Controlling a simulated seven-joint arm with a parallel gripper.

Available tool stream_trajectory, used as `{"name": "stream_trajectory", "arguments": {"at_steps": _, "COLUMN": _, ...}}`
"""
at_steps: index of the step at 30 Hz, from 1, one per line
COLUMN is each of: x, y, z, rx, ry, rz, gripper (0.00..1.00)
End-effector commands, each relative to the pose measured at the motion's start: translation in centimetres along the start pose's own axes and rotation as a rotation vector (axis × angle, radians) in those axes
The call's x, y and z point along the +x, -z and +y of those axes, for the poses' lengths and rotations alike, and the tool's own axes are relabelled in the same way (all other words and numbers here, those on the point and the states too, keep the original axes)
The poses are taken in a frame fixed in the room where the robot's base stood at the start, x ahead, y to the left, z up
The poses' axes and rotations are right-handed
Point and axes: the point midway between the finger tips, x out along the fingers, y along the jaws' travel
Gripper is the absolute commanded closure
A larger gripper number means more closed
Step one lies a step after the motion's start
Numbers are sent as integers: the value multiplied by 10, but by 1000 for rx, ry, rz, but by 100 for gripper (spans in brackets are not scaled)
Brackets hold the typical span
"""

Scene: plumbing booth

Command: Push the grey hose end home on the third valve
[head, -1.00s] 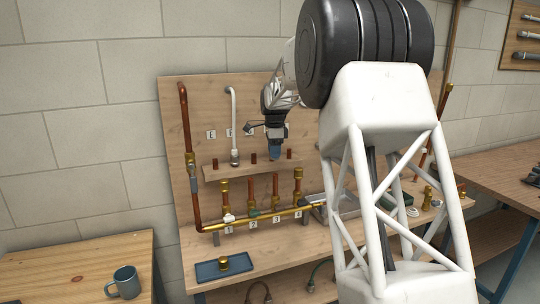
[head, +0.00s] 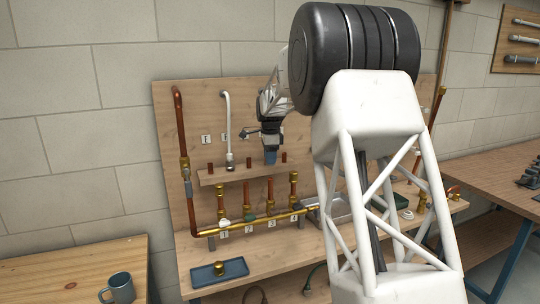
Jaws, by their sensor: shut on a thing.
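My gripper (head: 270,157) is at the board, just at the wooden shelf, right of centre and above the third valve. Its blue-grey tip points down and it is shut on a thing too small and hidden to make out. The third valve (head: 271,213) sits on the brass manifold over label 3, with a copper pipe rising from it. A light grey hose-like pipe (head: 226,120) hangs from the board at left, its lower end at the shelf. I cannot tell whether it is the task's grey hose; no other grey hose end shows clearly.
The shelf (head: 207,178) carries several short copper stubs close beside my gripper. The manifold (head: 207,231) runs below with other valves and upright pipes. A blue tray (head: 235,272) with a brass fitting lies on the bench. My arm hides the board's right part.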

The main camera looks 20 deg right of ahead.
Motion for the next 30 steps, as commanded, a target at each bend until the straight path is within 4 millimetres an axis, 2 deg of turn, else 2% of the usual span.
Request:
{"name": "stream_trajectory", "arguments": {"at_steps": 18, "x": 34, "y": 0, "z": 0, "rx": 0, "ry": 1, "rz": 0, "gripper": 84}}
{"name": "stream_trajectory", "arguments": {"at_steps": 30, "x": 46, "y": 0, "z": 0, "rx": 0, "ry": 1, "rz": 0, "gripper": 84}}
